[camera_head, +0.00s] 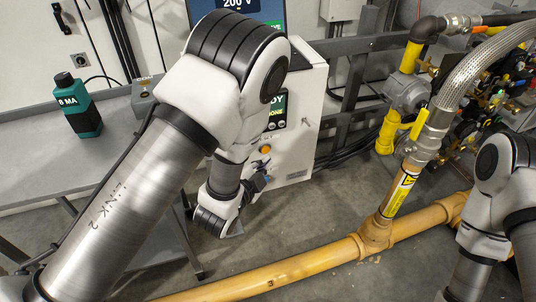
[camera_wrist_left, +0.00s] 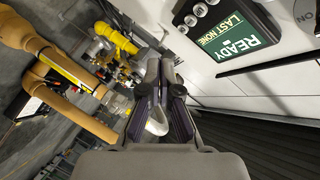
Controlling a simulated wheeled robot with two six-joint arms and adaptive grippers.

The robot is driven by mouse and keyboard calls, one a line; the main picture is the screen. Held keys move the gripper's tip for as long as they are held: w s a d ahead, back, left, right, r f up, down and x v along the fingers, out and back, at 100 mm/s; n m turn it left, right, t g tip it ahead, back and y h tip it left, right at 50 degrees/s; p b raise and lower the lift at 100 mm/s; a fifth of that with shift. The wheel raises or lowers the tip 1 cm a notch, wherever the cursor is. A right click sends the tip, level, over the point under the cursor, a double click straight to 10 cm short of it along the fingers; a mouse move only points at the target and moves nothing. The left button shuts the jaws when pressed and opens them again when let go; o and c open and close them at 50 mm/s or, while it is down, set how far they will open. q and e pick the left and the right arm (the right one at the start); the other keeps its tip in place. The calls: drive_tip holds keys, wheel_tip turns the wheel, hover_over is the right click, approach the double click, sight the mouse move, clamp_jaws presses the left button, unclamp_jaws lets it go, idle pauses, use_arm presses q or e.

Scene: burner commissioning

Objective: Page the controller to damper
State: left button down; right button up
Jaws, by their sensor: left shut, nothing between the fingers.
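The controller (camera_head: 300,132) is a light cabinet in the middle of the head view, partly hidden behind my left arm. Its small dark display ends in "DY" and "ONE" there, and an orange button (camera_head: 266,149) sits below it. In the left wrist view the green display (camera_wrist_left: 240,36) reads "READY LAST NONE", with several round silver buttons (camera_wrist_left: 200,10) beside it. My left gripper (camera_head: 262,170) is in front of the cabinet, below the display. In the left wrist view its fingers (camera_wrist_left: 162,75) are shut and empty, apart from the panel. My right gripper is out of view.
A screen (camera_head: 238,4) reading "200 V" stands above the cabinet. A teal-and-black meter (camera_head: 78,108) reading "8 MA" is on the grey bench (camera_head: 30,155). A yellow pipe (camera_head: 300,268) crosses the floor, with a braided hose (camera_head: 465,75) and valves at right.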

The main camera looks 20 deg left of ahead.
use_arm(q)
drive_tip(key=shift+w+d, duration=0.1)
drive_tip(key=shift+w, duration=0.2)
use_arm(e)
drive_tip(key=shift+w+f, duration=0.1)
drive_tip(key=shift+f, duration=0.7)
use_arm(q)
drive_tip(key=shift+f, duration=0.1)
drive_tip(key=w+a+b, duration=0.1)
drive_tip(key=w+a, duration=0.4)
drive_tip(key=w, duration=0.2)
drive_tip(key=shift+w, duration=0.15)
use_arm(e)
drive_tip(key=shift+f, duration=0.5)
use_arm(q)
drive_tip(key=shift+w+a, duration=0.2)
drive_tip(key=shift+w, duration=0.1)
